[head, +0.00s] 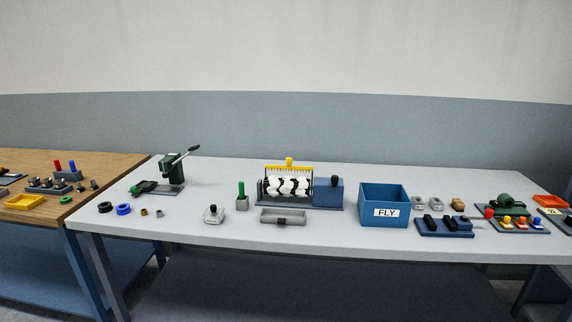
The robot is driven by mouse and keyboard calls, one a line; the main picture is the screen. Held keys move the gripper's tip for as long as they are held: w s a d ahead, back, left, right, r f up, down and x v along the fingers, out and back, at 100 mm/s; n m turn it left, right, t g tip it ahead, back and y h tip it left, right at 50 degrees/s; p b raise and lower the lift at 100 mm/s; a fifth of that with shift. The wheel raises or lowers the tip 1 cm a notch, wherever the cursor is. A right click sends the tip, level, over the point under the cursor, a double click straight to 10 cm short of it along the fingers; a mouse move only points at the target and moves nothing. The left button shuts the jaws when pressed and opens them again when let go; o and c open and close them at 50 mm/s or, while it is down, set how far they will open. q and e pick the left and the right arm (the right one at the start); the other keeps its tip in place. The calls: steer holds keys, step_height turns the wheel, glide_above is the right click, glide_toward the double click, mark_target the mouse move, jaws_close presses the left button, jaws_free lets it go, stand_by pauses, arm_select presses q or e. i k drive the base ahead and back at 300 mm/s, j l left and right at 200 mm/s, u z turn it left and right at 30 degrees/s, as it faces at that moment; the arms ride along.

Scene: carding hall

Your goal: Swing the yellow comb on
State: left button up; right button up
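The yellow comb (289,167) is a toothed bar with a raised yellow knob in the middle. It spans the top of a small carding machine (328,194) in the middle of the grey table. Its teeth point down over a black-and-white roller (288,187). I cannot tell whether the teeth touch the roller. The machine has a blue housing with a black knob on its right side. A grey tray (283,217) lies in front of the machine. Neither of my grippers shows in the head view.
A blue box marked FLY (385,206) stands right of the machine. A small block with a green peg (242,200) stands to its left. A green lever press (171,168) is farther left. Several small parts and trays crowd the right end. The table behind the machine is clear.

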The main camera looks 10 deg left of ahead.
mark_target(288, 160)
steer(key=i+j, duration=0.25)
steer(key=i+j+z, duration=0.15)
steer(key=j, duration=0.25)
steer(key=i+j, duration=0.3)
steer(key=i+j+z, duration=0.15)
steer(key=j, duration=0.25)
steer(key=i+j, duration=0.25)
steer(key=j, duration=0.15)
steer(key=z, duration=0.05)
